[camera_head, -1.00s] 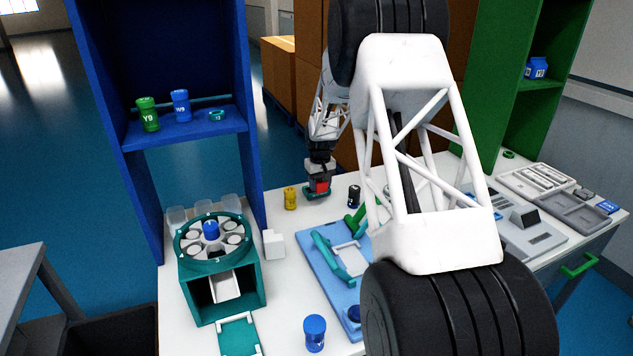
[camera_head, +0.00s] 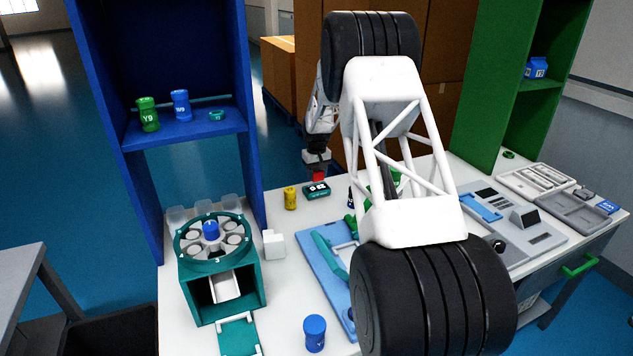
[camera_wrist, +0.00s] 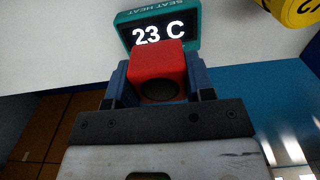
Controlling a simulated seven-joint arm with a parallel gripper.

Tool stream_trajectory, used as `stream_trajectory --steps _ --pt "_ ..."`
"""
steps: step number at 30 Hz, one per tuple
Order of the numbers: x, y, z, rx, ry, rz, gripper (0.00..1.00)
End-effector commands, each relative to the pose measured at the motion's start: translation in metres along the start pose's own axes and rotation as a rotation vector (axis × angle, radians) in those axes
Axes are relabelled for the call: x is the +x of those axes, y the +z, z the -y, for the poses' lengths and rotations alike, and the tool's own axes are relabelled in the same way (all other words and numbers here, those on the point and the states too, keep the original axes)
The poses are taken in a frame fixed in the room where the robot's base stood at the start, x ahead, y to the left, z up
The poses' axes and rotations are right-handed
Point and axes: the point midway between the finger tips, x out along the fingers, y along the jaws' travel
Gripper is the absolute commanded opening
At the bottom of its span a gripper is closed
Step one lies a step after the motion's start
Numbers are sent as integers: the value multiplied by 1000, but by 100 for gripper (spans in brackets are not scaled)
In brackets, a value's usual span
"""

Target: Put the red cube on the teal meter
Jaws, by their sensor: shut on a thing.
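The red cube (camera_wrist: 158,68) is held between the fingers of my gripper (camera_wrist: 157,85) in the wrist view. In the head view the red cube (camera_head: 319,176) hangs under my gripper (camera_head: 318,170), just above and behind the teal meter. The teal meter (camera_head: 317,192) lies on the white table with its dark display facing up. In the wrist view the teal meter (camera_wrist: 127,33) reads "23 C" and "SEAT HEAT", and the cube covers part of its lower edge. The cube appears apart from the meter.
A yellow canister (camera_head: 290,199) stands just left of the meter. A blue tray (camera_head: 322,262) lies nearer the front. The table's back edge is close behind the meter.

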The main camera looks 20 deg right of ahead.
Motion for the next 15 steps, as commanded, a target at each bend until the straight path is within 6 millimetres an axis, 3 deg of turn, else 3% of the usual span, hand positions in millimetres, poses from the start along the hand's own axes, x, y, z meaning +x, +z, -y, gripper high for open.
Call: stream_trajectory --steps 6,15 --pt "4 0 0 0 0 1 23" --pt "31 0 0 0 0 1 23"
